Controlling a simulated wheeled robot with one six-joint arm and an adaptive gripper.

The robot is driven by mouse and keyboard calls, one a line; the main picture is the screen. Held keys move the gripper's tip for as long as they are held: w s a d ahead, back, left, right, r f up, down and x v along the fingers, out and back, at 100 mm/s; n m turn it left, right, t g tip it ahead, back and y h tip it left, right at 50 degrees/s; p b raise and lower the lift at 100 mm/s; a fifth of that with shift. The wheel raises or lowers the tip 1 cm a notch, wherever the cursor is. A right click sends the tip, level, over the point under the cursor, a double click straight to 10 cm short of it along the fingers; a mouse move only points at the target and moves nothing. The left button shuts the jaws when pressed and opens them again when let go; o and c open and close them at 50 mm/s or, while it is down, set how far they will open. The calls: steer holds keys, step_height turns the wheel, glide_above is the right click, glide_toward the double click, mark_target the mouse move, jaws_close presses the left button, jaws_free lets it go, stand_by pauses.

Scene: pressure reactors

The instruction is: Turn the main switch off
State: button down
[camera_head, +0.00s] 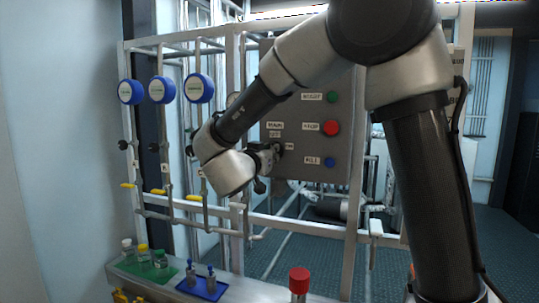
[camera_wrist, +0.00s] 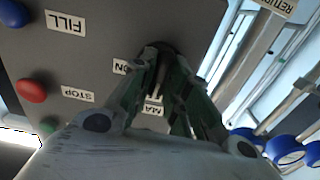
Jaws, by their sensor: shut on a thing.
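The main switch is a dark knob (camera_wrist: 162,47) on the grey control panel (camera_head: 338,168), between the fingertips of my gripper (camera_wrist: 163,58). The fingers are shut on it, and they hide most of the knob, so I cannot tell which way it points. In the wrist view, the panel shows upside down, with an "ON" label beside the knob and a partly covered "MAIN" label below. In the head view, my gripper (camera_head: 272,154) reaches the panel's lower left part, next to the "MAIN" and "OFF" labels; the knob itself is hidden there.
A green button (camera_head: 332,97), a red stop button (camera_head: 331,128) and a blue fill button (camera_head: 330,162) line the panel's right side. Blue round gauges (camera_head: 162,89) and pipes with yellow handles stand left. A bench below holds a green tray (camera_head: 160,272) and a blue tray (camera_head: 203,290).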

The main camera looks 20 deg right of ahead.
steer(key=shift+f, duration=0.1)
stand_by(0.3)
steer(key=c, duration=1.4)
jaws_free()
steer(key=shift+s+a, duration=0.1)
steer(key=shift+s, duration=0.05)
steer(key=v, duration=1.1)
steer(key=shift+s+a, duration=0.2)
steer(key=shift+s, duration=0.1)
